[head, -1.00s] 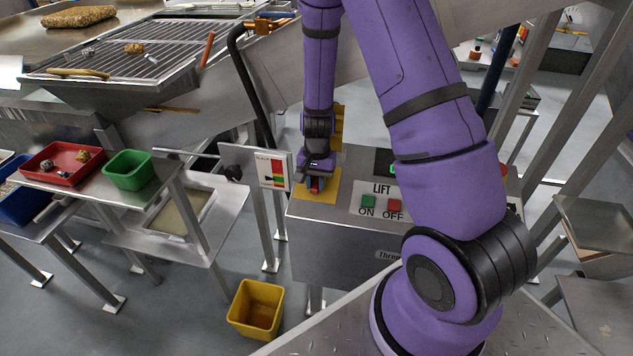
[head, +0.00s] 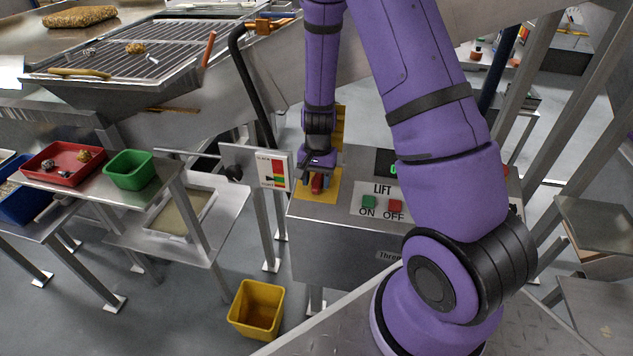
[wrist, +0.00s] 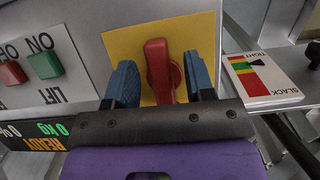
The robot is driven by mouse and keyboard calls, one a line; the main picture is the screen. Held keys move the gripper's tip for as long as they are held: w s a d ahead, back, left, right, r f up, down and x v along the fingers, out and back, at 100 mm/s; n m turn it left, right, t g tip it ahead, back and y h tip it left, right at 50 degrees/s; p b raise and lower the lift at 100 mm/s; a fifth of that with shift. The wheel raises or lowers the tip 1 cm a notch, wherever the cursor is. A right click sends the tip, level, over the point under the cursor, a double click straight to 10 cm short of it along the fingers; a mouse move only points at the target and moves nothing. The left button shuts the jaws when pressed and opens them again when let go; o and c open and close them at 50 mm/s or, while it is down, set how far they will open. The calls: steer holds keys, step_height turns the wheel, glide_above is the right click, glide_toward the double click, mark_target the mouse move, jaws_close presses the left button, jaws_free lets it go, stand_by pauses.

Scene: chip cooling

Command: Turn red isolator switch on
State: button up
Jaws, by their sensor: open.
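The red isolator switch (wrist: 160,70) is a red rotary handle on a yellow plate (wrist: 198,30) on the control box. In the wrist view the handle runs nearly up and down the picture. My gripper (wrist: 163,80) has its two blue fingers apart, one on each side of the handle, with a gap visible on both sides. In the head view the red switch (head: 317,184) shows just below my gripper (head: 317,172), and the yellow plate (head: 329,190) is partly covered by it. Whether a finger touches the handle cannot be told.
A green ON button (head: 369,202) and a red OFF button (head: 395,206) sit right of the switch on the box. A slack/tight gauge card (head: 273,171) stands close on the left. A yellow bin (head: 257,308) is on the floor.

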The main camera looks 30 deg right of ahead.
step_height(320, 180, up, 10)
steer(key=shift+w+d+f, duration=0.15)
steer(key=shift+w+d, duration=0.15)
steer(key=shift+d, duration=0.05)
stand_by(0.4)
step_height(320, 180, up, 18)
steer(key=n+t, duration=0.3)
steer(key=n, duration=0.1)
glide_above(317, 178)
steer(key=s+a, duration=0.4)
steer(key=s, duration=0.4)
steer(key=s+a+r+n+t, duration=0.1)
steer(key=s+r+n, duration=0.1)
steer(key=s+r, duration=0.3)
steer(key=s+a+r+n+t, duration=0.1)
steer(key=s+r+n, duration=0.2)
steer(key=s, duration=0.7)
step_height(317, 178, up, 3)
steer(key=shift+s+f+t+h, duration=0.2)
steer(key=shift+t+h, duration=0.2)
